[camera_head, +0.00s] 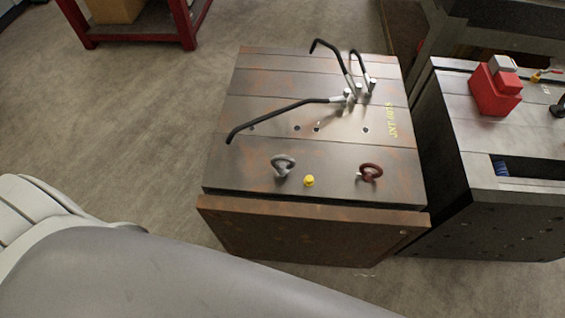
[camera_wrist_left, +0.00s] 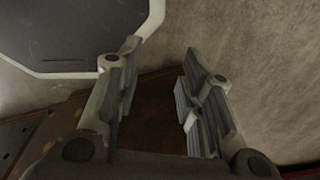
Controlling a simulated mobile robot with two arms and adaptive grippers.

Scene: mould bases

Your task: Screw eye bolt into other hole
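A grey eye bolt (camera_head: 283,166) stands on the top face of the rusty steel mould base (camera_head: 255,95), near its front edge at left. A dark red eye bolt (camera_head: 370,172) sits near the front right; whether either one is threaded into a hole cannot be told. Dark holes (camera_head: 297,128) show in the middle of the top face. My left gripper (camera_wrist_left: 158,75) shows in the left wrist view, its fingers apart with nothing between them, over a brownish surface and grey floor. It is not visible in the head view. My right gripper is in neither view.
Black bent rods (camera_head: 285,112) with metal fittings lie over the back of the block. A yellow cap (camera_head: 309,181) sits between the eye bolts. A second block (camera_head: 470,125) with a red device (camera_head: 495,88) stands at right. Floor at left is clear up to a red bench (camera_head: 140,38).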

